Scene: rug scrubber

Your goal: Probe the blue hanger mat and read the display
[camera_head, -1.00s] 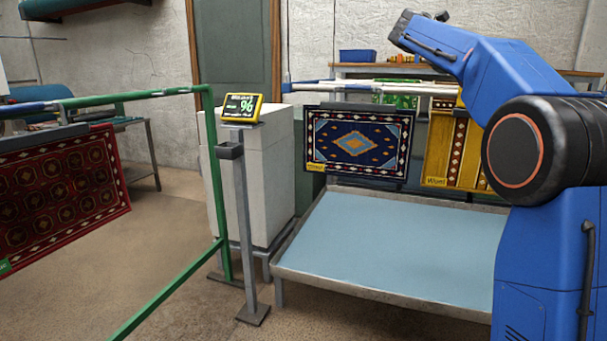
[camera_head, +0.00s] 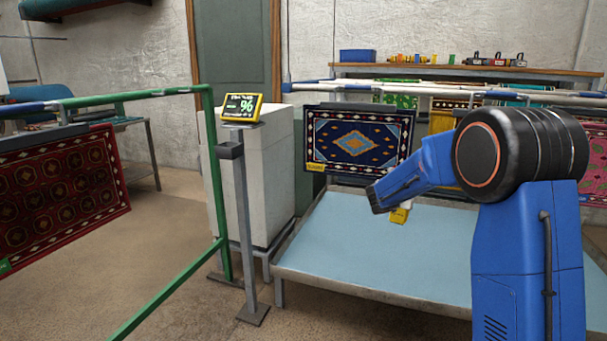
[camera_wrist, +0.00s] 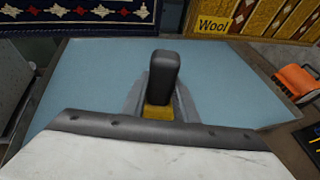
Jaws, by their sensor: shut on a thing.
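The blue hanger mat (camera_head: 355,142), with an orange-and-light-blue diamond and a yellow tag, hangs from a rail at the back. Its lower edge shows at the top left in the wrist view (camera_wrist: 75,12). My gripper (camera_wrist: 160,105) is shut on a yellow and dark grey probe (camera_wrist: 163,75). In the camera_head view the yellow part of the probe (camera_head: 399,215) shows below my arm, in front of the mat's lower right and apart from it. The yellow-framed display (camera_head: 240,107) stands on a post and shows a large percent sign; its smaller text is unreadable.
A pale blue wash table (camera_head: 350,240) lies below the mats, its top clear. A yellow mat tagged Wool (camera_wrist: 245,15) hangs right of the blue mat. A red mat (camera_head: 62,190) hangs from a green frame.

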